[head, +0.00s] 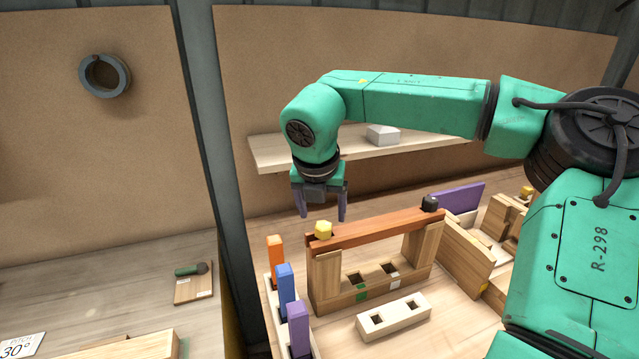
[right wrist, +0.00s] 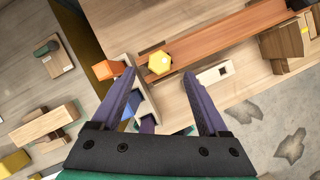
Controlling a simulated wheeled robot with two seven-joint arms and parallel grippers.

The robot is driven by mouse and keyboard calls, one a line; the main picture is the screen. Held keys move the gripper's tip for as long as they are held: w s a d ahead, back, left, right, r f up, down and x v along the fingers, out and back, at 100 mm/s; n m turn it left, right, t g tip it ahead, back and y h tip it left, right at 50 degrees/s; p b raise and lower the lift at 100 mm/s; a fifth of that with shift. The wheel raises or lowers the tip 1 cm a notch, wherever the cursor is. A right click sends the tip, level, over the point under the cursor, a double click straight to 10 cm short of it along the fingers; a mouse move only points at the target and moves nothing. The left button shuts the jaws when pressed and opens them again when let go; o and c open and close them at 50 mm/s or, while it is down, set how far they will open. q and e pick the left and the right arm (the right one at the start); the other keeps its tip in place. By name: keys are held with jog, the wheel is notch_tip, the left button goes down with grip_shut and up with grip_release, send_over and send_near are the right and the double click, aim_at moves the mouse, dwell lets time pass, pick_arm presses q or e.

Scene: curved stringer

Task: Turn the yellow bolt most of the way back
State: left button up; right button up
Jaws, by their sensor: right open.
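The yellow bolt (head: 323,229) has a hex head and sits on the left end of a reddish-brown beam (head: 375,231). In the right wrist view the yellow bolt (right wrist: 160,63) lies ahead of and roughly between my fingertips. My right gripper (head: 320,218) is open and empty, pointing down, just above and behind the bolt in the head view. In the right wrist view both purple fingers of the right gripper (right wrist: 160,72) are spread apart, with the bolt not held. My left gripper is in neither view.
A dark bolt (head: 430,203) sits at the beam's right end. Orange (head: 275,251), blue (head: 286,284) and purple (head: 298,322) upright blocks stand left of the beam. A white block with square holes (head: 394,317) lies in front. A shelf (head: 275,154) is behind.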

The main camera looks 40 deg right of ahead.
aim_at(323, 225)
jog(key=p+x, duration=0.1)
jog(key=x, duration=0.3)
jog(key=shift+w+d+f, duration=0.1)
jog(key=shift+w+f, duration=0.1)
jog(key=shift+f, duration=0.3)
jog(key=shift+c, duration=1.2)
grip_shut()
jog(key=shift+n+t+y+b, duration=0.3)
jog(key=shift+n+t+b, duration=0.1)
jog(key=shift+n, duration=0.5)
jog(key=shift+d+r+n+y, duration=0.15)
jog(key=shift+n+y, duration=0.15)
jog(key=shift+n, duration=0.7)
jog(key=n+t+y, duration=0.1)
jog(key=n, duration=0.2)
jog(key=shift+s+d+r, duration=0.1)
jog(key=shift+r, duration=0.05)
jog(key=shift+n, duration=0.6)
